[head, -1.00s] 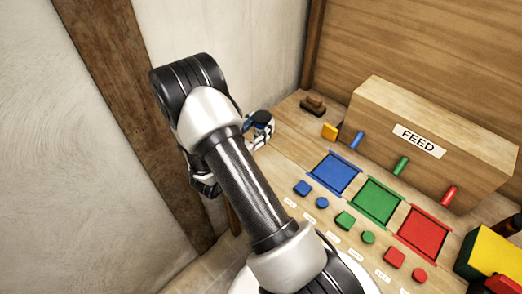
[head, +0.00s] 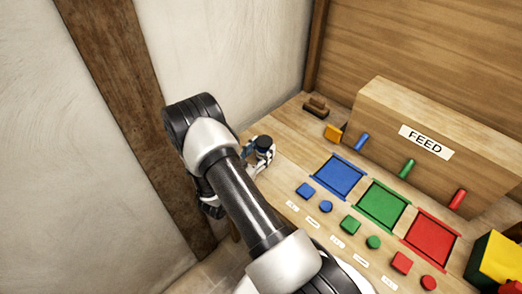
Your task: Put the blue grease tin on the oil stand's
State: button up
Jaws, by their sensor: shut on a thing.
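My gripper (head: 260,156) is at the left end of the wooden bench, partly hidden behind my own forearm. It is shut on a small dark-blue round thing, which looks like the blue grease tin (head: 264,142); only its top and a little of its side show between the fingers. I cannot tell whether the tin touches the bench top or is held above it. I cannot make out an oil stand in this view.
The bench (head: 288,133) carries blue (head: 339,176), green (head: 382,205) and red (head: 431,233) square panels with coloured buttons in front. A wooden FEED box (head: 400,110) with levers stands behind.

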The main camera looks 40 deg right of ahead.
jog(key=shift+f, duration=0.1)
jog(key=o, duration=1.4)
